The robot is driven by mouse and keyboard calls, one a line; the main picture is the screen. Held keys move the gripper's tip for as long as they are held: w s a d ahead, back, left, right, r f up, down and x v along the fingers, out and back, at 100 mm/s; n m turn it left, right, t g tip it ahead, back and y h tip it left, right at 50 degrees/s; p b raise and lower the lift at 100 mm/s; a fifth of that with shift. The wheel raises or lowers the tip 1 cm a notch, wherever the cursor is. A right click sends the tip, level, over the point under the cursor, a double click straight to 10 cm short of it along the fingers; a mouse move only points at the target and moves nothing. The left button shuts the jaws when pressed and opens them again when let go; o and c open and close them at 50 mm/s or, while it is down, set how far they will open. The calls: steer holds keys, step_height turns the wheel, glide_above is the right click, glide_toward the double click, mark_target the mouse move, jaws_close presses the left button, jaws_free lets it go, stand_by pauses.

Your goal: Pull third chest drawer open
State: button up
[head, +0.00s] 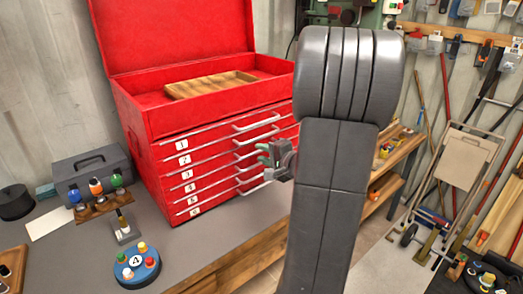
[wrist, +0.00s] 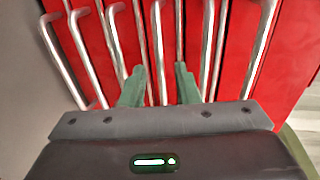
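The red tool chest (head: 150,110) stands on the grey bench with its lid up. Its front has several numbered drawers with silver bar handles, all looking shut. The third drawer (head: 210,167) carries label 3; the right part of its handle is hidden by my gripper. My gripper (head: 266,156) is at the right part of the drawer fronts, by the middle handles. In the wrist view, the two green fingers (wrist: 160,72) are apart, with a silver handle bar (wrist: 158,45) showing between them. I cannot tell whether the fingertips reach around it or touch it.
A wooden tray (head: 210,85) lies in the chest's open top. Other handles (wrist: 210,40) lie close on both sides of the fingers.

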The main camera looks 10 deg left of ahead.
steer(key=shift+w+a, duration=0.3)
steer(key=shift+a, duration=0.3)
jaws_close()
steer(key=shift+d+f, duration=0.1)
steer(key=shift+d, duration=0.05)
